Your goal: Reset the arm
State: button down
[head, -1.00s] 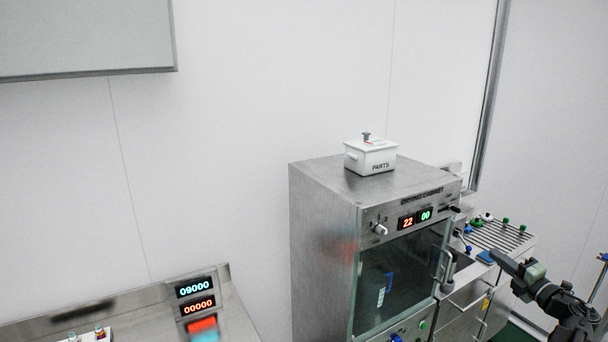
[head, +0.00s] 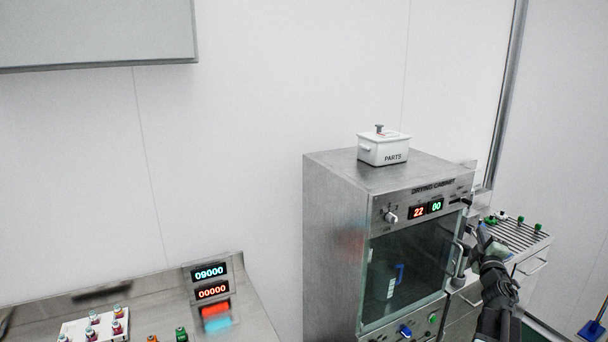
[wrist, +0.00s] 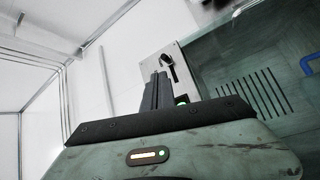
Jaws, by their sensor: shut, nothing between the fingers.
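My gripper (head: 484,238) is in front of the right side of the drying cabinet (head: 331,235) in the head view, near its door handle. Whether it touches the handle cannot be told. In the wrist view my gripper (wrist: 157,92) points up with its two fingers together, empty. Behind the fingers are a metal panel with a black knob (wrist: 170,68) and a green light, and a glass pane to the right.
A white PARTS box (head: 383,149) sits on the cabinet. A blue-handled container (head: 391,283) shows behind the glass door. A slatted rack (head: 516,234) stands at right. At lower left is a steel bench with two displays (head: 211,281) and capped vials.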

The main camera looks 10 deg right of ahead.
jog(key=w+a+f+m+g+y+b, duration=0.2)
jog(key=a+f+m+g, duration=0.3)
jog(key=a+f, duration=0.7)
jog(key=w+a+f+m+g+y+b, duration=0.15)
jog(key=a+f+m+g, duration=0.3)
jog(key=a+f, duration=0.75)
jog(key=s+a+f+g+y, duration=0.2)
jog(key=s+a+f, duration=0.1)
jog(key=a, duration=0.7)
jog(key=s+a+f+g+y+b, duration=0.1)
jog(key=s+a, duration=0.4)
jog(key=a, duration=0.5)
jog(key=s+a+f+n+g+y, duration=0.1)
jog(key=s+a+f+g+y, duration=0.2)
jog(key=a, duration=0.7)
notch_tip(320, 180, down, 2)
jog(key=shift+s+a+f+g+b, duration=0.15)
jog(key=shift+s+g+b, duration=0.2)
jog(key=shift+s+g, duration=0.6)
